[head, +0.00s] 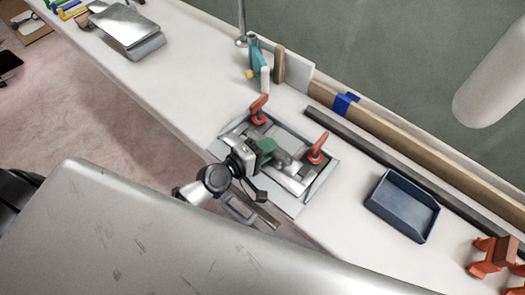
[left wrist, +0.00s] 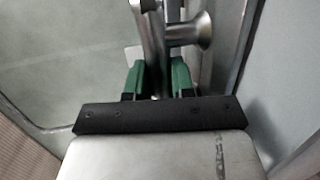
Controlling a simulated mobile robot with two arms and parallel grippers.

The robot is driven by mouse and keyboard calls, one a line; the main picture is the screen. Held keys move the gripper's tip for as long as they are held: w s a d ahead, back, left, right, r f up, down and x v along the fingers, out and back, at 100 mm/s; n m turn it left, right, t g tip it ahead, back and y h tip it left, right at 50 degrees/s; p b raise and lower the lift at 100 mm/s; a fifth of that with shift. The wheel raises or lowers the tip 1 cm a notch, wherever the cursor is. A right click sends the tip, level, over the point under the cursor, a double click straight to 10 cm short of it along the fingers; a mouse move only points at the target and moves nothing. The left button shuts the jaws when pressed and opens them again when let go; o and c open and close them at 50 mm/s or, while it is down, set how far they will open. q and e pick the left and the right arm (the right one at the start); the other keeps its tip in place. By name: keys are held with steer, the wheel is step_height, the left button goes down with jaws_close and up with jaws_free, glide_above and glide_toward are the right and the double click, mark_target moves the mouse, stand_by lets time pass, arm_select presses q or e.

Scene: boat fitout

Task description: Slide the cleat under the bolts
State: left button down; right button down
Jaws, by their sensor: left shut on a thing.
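My left gripper (head: 264,150) is over the square grey fixture (head: 229,133) on the bench. Its green fingers are shut on the grey metal cleat (head: 284,160). In the left wrist view the left gripper (left wrist: 157,82) has a finger on each side of the cleat's bar (left wrist: 153,45), with a round flared metal part (left wrist: 190,33) beside it. The cleat is within the fixture's outline; I cannot tell whether it touches the base. Two red-handled parts, one (head: 258,108) at the back left and one (head: 317,148) at the right, stand on the fixture. I cannot make out the bolts. My right gripper is not in view.
A dark blue tray (head: 402,207) lies right of the fixture, with orange parts (head: 492,256) beyond. A teal bottle (head: 257,66) and small items stand behind it. A long wooden strip (head: 420,142) and dark bar run along the back.

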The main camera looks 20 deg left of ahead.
arm_select(q)
steer(key=shift+w+d+r, duration=0.1)
steer(key=shift+w+d, duration=0.15)
steer(key=shift+w, duration=0.35)
steer(key=shift+w+d+f, duration=0.1)
steer(key=shift+w+d, duration=0.1)
steer(key=shift+w, duration=0.45)
steer(key=shift+w+d+r, duration=0.1)
steer(key=shift+w+d, duration=0.15)
steer(key=shift+w, duration=0.35)
steer(key=shift+w+d, duration=0.25)
steer(key=shift+w, duration=0.35)
steer(key=shift+w+d, duration=0.2)
steer(key=shift+w, duration=0.4)
steer(key=c, duration=0.9)
jaws_free()
steer(key=shift+s, duration=0.1)
steer(key=shift+s+a, duration=0.15)
steer(key=shift+s, duration=0.05)
steer(key=v, duration=1)
steer(key=shift+b, duration=0.3)
steer(key=shift+s, duration=0.1)
